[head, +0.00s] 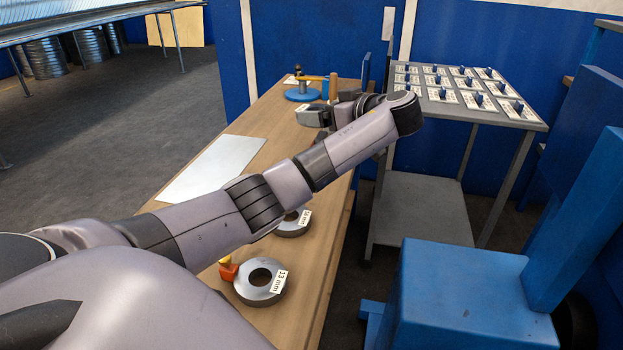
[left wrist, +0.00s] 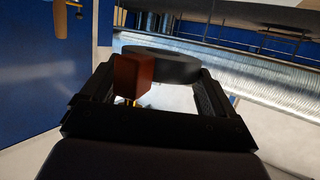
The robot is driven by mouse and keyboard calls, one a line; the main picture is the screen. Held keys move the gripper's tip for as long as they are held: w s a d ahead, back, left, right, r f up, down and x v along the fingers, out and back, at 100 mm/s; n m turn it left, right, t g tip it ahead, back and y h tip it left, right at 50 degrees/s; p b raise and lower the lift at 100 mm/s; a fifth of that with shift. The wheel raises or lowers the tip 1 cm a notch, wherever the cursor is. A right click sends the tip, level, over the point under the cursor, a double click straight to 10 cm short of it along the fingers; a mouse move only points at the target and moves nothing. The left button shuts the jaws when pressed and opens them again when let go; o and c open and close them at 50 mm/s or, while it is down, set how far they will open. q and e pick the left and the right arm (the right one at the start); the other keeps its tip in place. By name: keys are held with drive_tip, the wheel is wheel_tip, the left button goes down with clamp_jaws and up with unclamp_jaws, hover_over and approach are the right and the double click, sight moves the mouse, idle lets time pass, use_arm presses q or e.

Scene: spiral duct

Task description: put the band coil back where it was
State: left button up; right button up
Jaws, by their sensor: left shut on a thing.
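My left gripper (head: 312,117) is over the far part of the wooden bench in the head view, mostly hidden by my arm. In the left wrist view its fingers (left wrist: 157,74) are apart, with a dark grey band coil (left wrist: 170,66) between their tips. A red-brown block (left wrist: 132,76) with yellow bits under it sits against the coil. A band coil labelled 13 mm (head: 260,283) lies on the near bench, beside a red block with a yellow knob (head: 228,267). Another band coil (head: 292,226) lies behind it, partly covered by my arm.
The wooden bench (head: 325,262) carries a pale sheet (head: 210,170) and, at the back, a blue round base (head: 302,95) with a yellow-handled tool. A grey stand (head: 520,122) with several labelled blue knobs is at right. A blue machine (head: 465,300) stands near right.

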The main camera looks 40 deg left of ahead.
use_arm(q)
wheel_tip(320, 180, up, 3)
drive_tip(key=s+a+n+g, duration=0.1)
drive_tip(key=a+n+g, duration=0.1)
drive_tip(key=a+g, duration=0.1)
wheel_tip(320, 180, down, 15)
drive_tip(key=shift+d+r+b, duration=0.1)
drive_tip(key=shift+d+b, duration=0.05)
drive_tip(key=shift+b, duration=0.15)
drive_tip(key=shift+f, duration=2.35)
use_arm(e)
drive_tip(key=shift+w+a+f, duration=0.2)
drive_tip(key=shift+w+f, duration=0.2)
drive_tip(key=shift+f, duration=0.25)
use_arm(q)
drive_tip(key=shift+f+b, duration=0.1)
drive_tip(key=shift+b, duration=0.3)
drive_tip(key=o, duration=1)
drive_tip(key=shift+o, duration=0.2)
